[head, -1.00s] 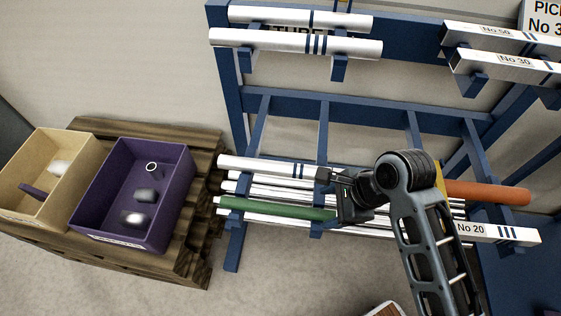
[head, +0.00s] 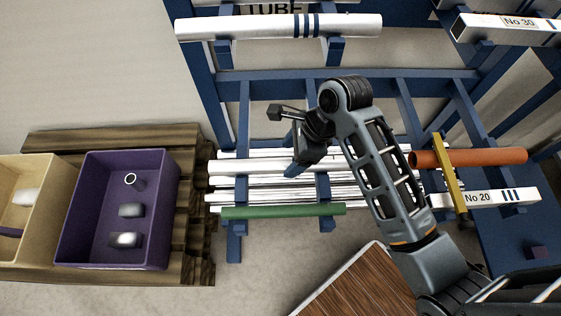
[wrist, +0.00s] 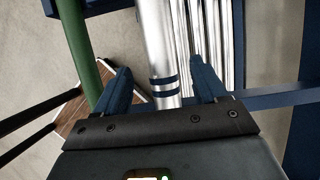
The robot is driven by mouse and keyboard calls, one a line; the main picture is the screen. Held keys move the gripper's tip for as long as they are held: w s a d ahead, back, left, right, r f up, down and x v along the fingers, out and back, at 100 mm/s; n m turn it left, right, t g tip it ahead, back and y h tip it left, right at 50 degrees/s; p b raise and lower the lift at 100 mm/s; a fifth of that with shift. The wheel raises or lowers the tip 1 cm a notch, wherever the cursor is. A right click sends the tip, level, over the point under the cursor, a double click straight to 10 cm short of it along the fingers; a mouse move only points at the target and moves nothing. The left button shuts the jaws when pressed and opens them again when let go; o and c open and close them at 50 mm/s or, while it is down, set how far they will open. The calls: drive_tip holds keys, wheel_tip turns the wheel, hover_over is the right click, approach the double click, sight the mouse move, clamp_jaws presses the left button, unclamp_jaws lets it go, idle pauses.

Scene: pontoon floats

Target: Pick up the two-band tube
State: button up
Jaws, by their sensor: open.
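A silver tube with two dark blue bands (wrist: 154,40) runs between my fingertips in the wrist view, with no clear contact on either side. In the head view it cannot be told for sure from the other silver tubes (head: 235,168) on the lower rack, as my gripper hides part of them. My gripper (wrist: 163,75) is open and empty, one finger on each side of the banded tube. In the head view my gripper (head: 291,140) is over the back of the lower tubes.
A green tube (head: 285,211) lies in front of the silver tubes. A three-band tube (head: 250,27) rests on the blue rack (head: 204,80) above. An orange tube (head: 480,157) and a No 20 bar (head: 480,200) are at right. A purple bin (head: 90,210) stands at left.

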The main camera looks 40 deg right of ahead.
sight(284, 162)
drive_tip(key=shift+x, duration=1.95)
drive_tip(key=shift+w, duration=0.1)
drive_tip(key=shift+c, duration=0.2)
drive_tip(key=shift+r, duration=0.1)
clamp_jaws()
